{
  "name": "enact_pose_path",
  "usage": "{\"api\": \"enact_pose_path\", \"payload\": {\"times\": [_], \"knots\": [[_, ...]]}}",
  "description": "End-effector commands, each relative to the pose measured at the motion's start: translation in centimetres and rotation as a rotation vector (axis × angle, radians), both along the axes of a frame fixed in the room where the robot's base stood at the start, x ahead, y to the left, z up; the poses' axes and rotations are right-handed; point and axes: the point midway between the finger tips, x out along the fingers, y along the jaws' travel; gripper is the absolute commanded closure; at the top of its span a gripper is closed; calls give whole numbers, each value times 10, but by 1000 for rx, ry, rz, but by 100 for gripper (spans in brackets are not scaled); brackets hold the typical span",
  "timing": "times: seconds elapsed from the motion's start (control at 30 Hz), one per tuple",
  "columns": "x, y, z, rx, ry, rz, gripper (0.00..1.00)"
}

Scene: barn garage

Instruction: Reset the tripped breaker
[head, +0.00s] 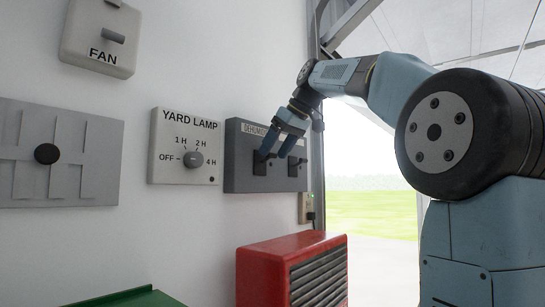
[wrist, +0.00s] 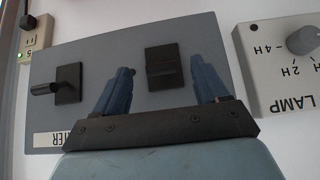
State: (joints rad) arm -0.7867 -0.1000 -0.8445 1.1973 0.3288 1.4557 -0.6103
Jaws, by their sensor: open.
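A grey breaker panel (head: 234,172) is on the white wall, with a label along its top that reads "DEHUMI…", partly hidden by my gripper. It has two black switches, the left one (head: 259,178) and the right one (head: 296,168). In the wrist view the panel (wrist: 112,58) appears upside down. One switch (wrist: 163,67) lies between my fingertips there; the other switch (wrist: 68,84) is off to the left with its lever sticking out. My gripper (head: 278,152) is open and empty, its fingers (wrist: 161,80) pointing at the panel. I cannot tell whether they touch the lever.
A yard lamp dial (head: 193,159) is close left of the panel. Further left are a fan switch box (head: 100,40) and a grey plate with a black knob (head: 47,154). A small outlet (head: 306,207) is at lower right. A red heater-like box (head: 290,255) stands below.

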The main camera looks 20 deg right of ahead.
Motion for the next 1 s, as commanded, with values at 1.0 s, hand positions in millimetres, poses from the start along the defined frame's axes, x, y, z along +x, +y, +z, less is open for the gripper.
{"api": "enact_pose_path", "payload": {"times": [1.0], "knots": [[-55,-39,84,-1,0,-1,27]]}}
